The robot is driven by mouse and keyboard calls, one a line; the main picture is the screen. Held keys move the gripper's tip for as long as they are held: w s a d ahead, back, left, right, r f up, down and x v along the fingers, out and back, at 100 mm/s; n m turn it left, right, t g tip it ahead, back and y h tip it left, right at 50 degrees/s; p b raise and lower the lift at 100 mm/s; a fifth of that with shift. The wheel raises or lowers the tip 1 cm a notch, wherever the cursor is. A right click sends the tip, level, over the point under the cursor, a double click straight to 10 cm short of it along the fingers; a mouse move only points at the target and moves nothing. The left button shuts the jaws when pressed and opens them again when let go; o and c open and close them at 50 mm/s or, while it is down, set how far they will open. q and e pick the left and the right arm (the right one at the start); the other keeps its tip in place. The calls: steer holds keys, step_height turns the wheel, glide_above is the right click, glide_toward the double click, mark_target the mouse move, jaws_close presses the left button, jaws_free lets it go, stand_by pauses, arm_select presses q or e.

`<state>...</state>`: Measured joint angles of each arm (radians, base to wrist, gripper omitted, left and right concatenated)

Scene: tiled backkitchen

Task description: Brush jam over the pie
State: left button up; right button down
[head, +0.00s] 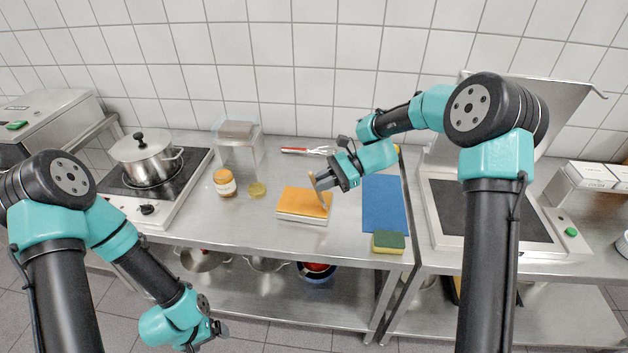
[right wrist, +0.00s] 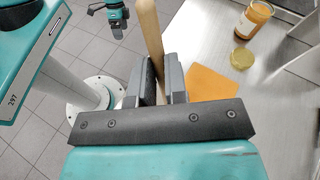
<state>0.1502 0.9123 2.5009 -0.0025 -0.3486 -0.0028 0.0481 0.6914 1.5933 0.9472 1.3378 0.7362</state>
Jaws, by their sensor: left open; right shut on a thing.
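The pie (head: 300,199) is a flat rectangular block with an orange top and pale sides, lying on the steel counter; its orange top also shows in the right wrist view (right wrist: 211,84). My right gripper (head: 322,182) is shut on a brush (right wrist: 147,28) with a wooden handle, over the pie's right end. Its lower end hangs by the pie top; I cannot tell whether it touches. The jam jar (head: 224,182) stands open to the left, its yellowish lid (head: 257,189) beside it. My left gripper (head: 213,333) is open and empty, low in front of the counter.
A whisk (head: 308,150) with a red handle lies behind the pie. A clear container (head: 238,150) stands behind the jar. A blue cloth (head: 384,205) and a sponge (head: 388,242) lie to the right. A pot (head: 146,160) sits on the hob at left.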

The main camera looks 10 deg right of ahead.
step_height(320, 180, up, 8)
steer(key=d, duration=0.1)
steer(key=shift+s, duration=0.25)
stand_by(0.4)
steer(key=shift+d, duration=0.1)
stand_by(0.6)
steer(key=w+d+r, duration=0.2)
steer(key=w+r, duration=0.2)
steer(key=w, duration=0.2)
steer(key=shift+w+d, duration=0.2)
steer(key=shift+d, duration=0.1)
steer(key=shift+f, duration=0.1)
steer(key=shift+f, duration=2.35)
